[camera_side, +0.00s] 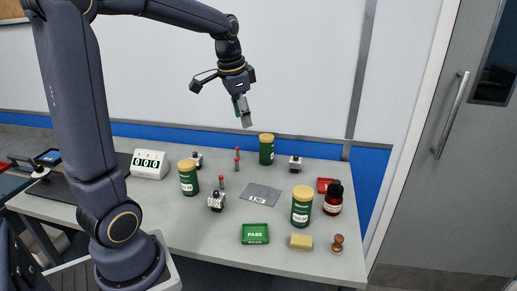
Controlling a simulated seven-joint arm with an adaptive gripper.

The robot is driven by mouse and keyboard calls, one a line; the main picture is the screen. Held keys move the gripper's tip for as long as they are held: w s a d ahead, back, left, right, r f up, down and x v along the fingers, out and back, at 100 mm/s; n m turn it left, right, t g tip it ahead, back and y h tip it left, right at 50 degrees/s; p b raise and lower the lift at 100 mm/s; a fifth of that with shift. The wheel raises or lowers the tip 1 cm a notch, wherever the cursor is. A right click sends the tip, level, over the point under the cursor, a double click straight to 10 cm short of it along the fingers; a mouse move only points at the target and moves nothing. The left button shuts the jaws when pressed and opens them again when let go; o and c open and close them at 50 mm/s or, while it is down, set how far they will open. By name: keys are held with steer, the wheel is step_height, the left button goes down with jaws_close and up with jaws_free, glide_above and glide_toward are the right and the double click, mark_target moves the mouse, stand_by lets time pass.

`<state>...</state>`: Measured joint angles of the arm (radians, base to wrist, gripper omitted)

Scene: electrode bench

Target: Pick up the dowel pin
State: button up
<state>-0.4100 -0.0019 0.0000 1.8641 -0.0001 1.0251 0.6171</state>
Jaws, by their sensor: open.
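I cannot make out the dowel pin for certain at this size. Small slim upright pieces with red tops stand on the table: one at the back (237,160) and one nearer the front (222,182). I cannot tell whether either is the pin. My gripper (243,111) points down in the air above the back of the table, apart from everything on it. It is open, and I see nothing held in it.
The grey table (285,260) holds green jars with yellow lids (302,207), a dark red bottle (333,198), a green PASS tray (255,233), a yellow block (301,241), a wooden stamp-like piece (337,244), a grey mat (261,195) and a white counter display (150,164).

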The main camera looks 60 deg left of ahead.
steer(key=a+f+n+g, duration=0.2)
steer(key=a+f, duration=0.4)
steer(key=a, duration=0.3)
steer(key=n+h, duration=0.1)
glide_above(221, 176)
step_height(221, 176, down, 6)
steer(key=shift+g, duration=0.4)
steer(key=f, duration=1)
steer(key=shift+s+a+f, duration=0.1)
steer(key=shift+a+f, duration=0.1)
steer(key=shift+f, duration=0.15)
step_height(221, 176, down, 6)
steer(key=shift+d+r, duration=0.1)
steer(key=shift+r, duration=0.1)
steer(key=shift+c, duration=0.3)
jaws_close()
